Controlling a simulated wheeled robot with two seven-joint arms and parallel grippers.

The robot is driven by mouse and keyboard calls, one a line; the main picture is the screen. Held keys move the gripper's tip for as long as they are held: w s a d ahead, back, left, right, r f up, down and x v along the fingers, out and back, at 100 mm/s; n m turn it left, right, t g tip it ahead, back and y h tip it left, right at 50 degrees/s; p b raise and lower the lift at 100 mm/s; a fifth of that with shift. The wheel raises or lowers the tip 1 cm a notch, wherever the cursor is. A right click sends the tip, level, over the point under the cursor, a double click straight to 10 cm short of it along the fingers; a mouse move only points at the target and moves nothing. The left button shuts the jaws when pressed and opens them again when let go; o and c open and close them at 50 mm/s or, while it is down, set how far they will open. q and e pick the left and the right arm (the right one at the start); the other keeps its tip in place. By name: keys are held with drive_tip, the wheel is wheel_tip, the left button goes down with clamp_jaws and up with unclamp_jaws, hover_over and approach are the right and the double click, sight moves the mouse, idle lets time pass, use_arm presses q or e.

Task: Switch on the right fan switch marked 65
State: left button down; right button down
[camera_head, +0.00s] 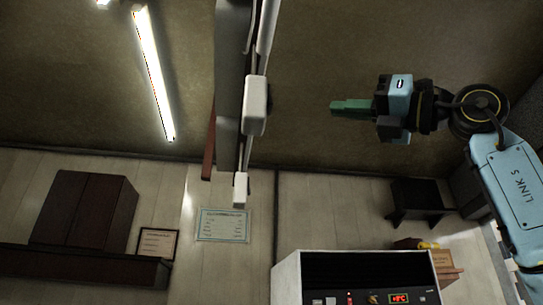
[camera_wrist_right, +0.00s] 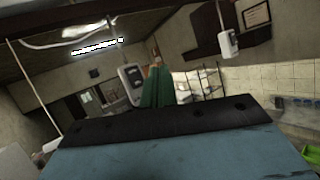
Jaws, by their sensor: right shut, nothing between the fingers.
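Two small white boxes hang on a pole or cables in the head view: a larger, nearer one (camera_head: 255,106) and a smaller, lower one (camera_head: 240,190). In the right wrist view one box with a dark face (camera_wrist_right: 131,78) is just left of my fingers, and another (camera_wrist_right: 228,43) hangs at upper right. No mark 65 can be read, so I cannot tell which is the right fan switch. My right gripper (camera_head: 350,107) has green fingers, shut and empty, pointing left toward the nearer box, with a gap between. It also shows in the wrist view (camera_wrist_right: 157,88). My left gripper is not in view.
A white-sided machine with a black panel and red display (camera_head: 278,286) stands at bottom centre. A dark cabinet (camera_head: 83,208) is at left, a black stool (camera_head: 419,197) at right. A lit tube lamp (camera_head: 154,75) is overhead. The space around my right fingers looks clear.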

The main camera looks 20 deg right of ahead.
sight(269, 100)
drive_tip(key=shift+a, duration=0.15)
drive_tip(key=w+a+f+b, duration=0.1)
drive_tip(key=w+a+b, duration=0.1)
drive_tip(key=a, duration=0.6)
drive_tip(key=shift+a, duration=0.15)
drive_tip(key=shift+a, duration=0.1)
idle(1.9)
drive_tip(key=shift+w+a, duration=0.1)
drive_tip(key=shift+a, duration=0.25)
drive_tip(key=shift+w+a+f+b, duration=0.1)
drive_tip(key=shift+a+b, duration=0.2)
drive_tip(key=shift+b, duration=0.05)
idle(0.6)
drive_tip(key=shift+d, duration=0.15)
drive_tip(key=shift+s+d, duration=0.2)
drive_tip(key=shift+d, duration=0.5)
